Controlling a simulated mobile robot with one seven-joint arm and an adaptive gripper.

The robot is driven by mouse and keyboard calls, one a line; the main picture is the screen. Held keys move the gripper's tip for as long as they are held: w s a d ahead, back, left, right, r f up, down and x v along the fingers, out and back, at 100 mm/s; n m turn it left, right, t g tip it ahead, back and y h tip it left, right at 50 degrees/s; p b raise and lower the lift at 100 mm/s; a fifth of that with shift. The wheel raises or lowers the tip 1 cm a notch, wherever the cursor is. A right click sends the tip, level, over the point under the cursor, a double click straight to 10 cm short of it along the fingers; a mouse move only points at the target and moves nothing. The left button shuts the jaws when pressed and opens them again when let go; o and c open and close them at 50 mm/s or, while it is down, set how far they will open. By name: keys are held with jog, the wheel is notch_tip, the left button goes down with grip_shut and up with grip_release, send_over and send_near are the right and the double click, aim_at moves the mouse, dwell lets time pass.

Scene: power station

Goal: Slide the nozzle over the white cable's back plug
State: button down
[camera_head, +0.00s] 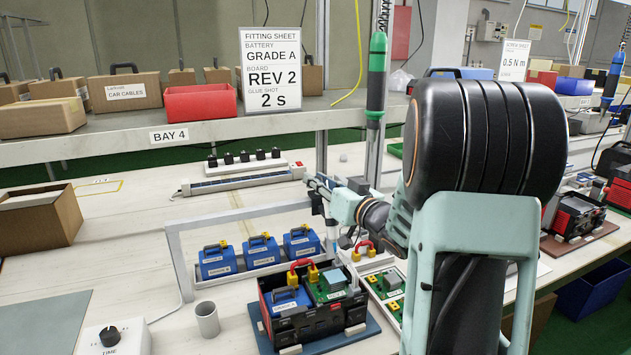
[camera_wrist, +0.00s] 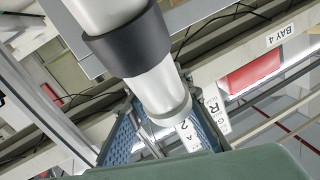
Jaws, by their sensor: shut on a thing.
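My gripper (camera_head: 319,190) is at the left end of my arm, above the work table near the grey frame. In the wrist view its blue mesh finger pads (camera_wrist: 122,138) lie on both sides of a white tube with a dark grey collar (camera_wrist: 130,42). The gripper is shut on this tube, which looks like the nozzle. A black tray (camera_head: 330,318) with a blue battery, a green board and a red lead with yellow plugs sits below my gripper. I cannot make out the white cable's back plug.
Several blue batteries (camera_head: 262,251) stand in a row behind the tray. A grey cup (camera_head: 207,319) and a timer box (camera_head: 113,340) stand to the left. A green-handled tool (camera_head: 376,80) hangs behind my arm. A power strip (camera_head: 240,180) lies at the back. The left table is mostly clear.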

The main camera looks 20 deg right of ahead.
aim_at(326, 215)
jog(key=c, duration=1.7)
grip_release()
jog(key=shift+d, duration=0.35)
jog(key=shift+a, duration=0.1)
jog(key=v, duration=1.2)
